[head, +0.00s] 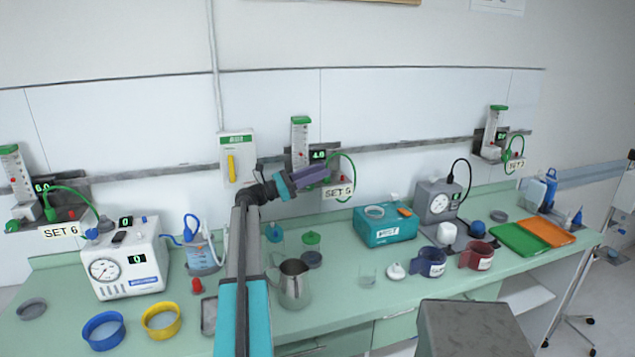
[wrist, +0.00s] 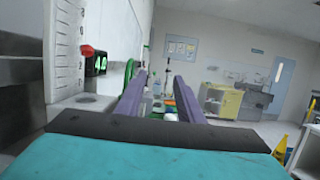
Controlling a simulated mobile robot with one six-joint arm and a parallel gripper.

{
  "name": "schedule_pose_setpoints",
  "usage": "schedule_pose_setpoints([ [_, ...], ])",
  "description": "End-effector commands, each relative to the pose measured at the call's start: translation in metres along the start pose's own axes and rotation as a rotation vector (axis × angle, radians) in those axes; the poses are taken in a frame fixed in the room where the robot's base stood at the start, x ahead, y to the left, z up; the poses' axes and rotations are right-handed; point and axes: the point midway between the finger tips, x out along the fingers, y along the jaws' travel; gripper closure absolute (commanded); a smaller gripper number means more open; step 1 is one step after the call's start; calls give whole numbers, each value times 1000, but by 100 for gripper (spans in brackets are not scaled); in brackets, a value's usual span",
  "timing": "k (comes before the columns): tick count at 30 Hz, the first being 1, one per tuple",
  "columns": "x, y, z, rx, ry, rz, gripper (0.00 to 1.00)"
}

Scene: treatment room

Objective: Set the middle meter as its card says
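The middle meter (head: 300,135) is on the wall rail, a clear upright tube with a green top. Its small display (head: 318,155) seems to read 4.8, though the digits are small. Its card (head: 338,192) seems to read SET 5. My gripper (head: 312,176) is in front of the meter's lower part, its purple fingers hiding what is there. In the wrist view, the meter's scaled tube (wrist: 65,50) and green-lit display (wrist: 97,64) are left of the fingers. The fingers are apart with nothing visible between them. A green part (wrist: 130,72) shows beyond the left finger.
Similar meters hang at left (head: 14,178) and right (head: 495,128). Below, the green counter holds a metal jug (head: 293,285), a teal box (head: 386,226), mugs (head: 431,262) and several small items. A green hose (head: 349,165) loops beside the middle meter.

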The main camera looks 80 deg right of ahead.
Motion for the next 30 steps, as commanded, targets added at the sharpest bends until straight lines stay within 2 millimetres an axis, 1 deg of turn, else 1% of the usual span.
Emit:
schedule_pose_setpoints([
  [3, -4, -12, 2, 0, 0, 0, 66],
  [30, -28, -90, 16, 0, -1, 1, 66],
])
